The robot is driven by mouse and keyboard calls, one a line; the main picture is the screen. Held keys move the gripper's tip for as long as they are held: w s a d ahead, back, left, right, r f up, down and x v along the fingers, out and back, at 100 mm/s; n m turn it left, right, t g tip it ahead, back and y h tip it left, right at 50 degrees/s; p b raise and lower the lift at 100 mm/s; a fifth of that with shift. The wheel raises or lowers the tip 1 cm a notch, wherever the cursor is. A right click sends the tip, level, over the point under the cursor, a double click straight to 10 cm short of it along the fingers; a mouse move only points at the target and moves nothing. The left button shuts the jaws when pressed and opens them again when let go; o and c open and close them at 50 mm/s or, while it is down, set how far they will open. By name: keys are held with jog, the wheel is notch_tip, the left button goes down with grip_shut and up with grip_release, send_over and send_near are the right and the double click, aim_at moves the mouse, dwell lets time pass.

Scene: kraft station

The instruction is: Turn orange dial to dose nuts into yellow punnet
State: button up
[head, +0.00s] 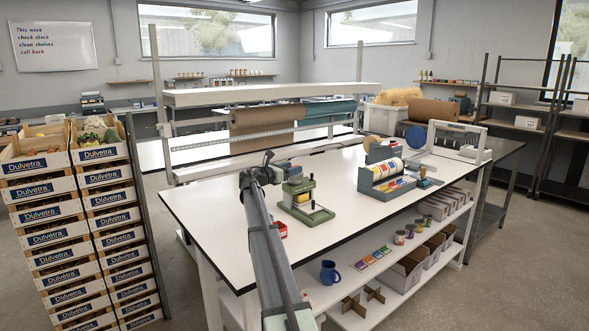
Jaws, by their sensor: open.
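My gripper (268,158) is at the far end of my arm, above the left part of the white worktable (215,205). It is small and dark in this view; it is open and I see nothing held in it. I cannot make out an orange dial, nuts or a yellow punnet in the head view. A green bench device (306,208) with a pale upper part stands on the table just right of my arm. A small red thing (281,229) sits close against my arm, partly hidden by it.
A grey label dispenser (386,183) with rolls stands right of the green device. A kraft paper roll (267,118) hangs over the back of the table. Stacked Dulvetra crates (103,178) stand at left. A blue mug (329,272) is on the lower shelf. The table's front left is clear.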

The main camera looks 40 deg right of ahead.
jog(key=shift+d, duration=1.05)
jog(key=shift+w, duration=0.1)
jog(key=c, duration=0.9)
